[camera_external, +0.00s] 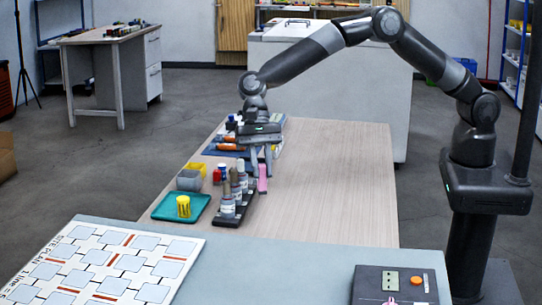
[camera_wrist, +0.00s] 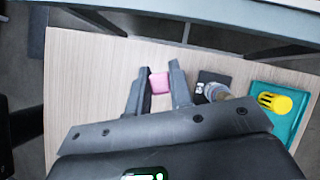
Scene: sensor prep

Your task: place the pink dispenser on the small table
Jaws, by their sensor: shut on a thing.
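The pink dispenser (camera_external: 262,179) is upright at the right of the black bottle rack on the wooden table (camera_external: 340,190). My gripper (camera_external: 262,168) points down and is shut on its upper part. In the wrist view the pink dispenser (camera_wrist: 159,83) sits between the two dark fingertips (camera_wrist: 160,78). I cannot tell whether its base touches the table top. A small desk (camera_external: 100,38) with drawers stands at the back left; I cannot tell which table the task calls small.
Close left of the dispenser is the black rack (camera_external: 232,212) with several bottles. A teal tray (camera_external: 198,212) holds a yellow cylinder (camera_external: 183,206). A grey table (camera_external: 290,262) with a site plan (camera_external: 100,265) and a dark device (camera_external: 395,290) lies in front. The wooden table's right side is clear.

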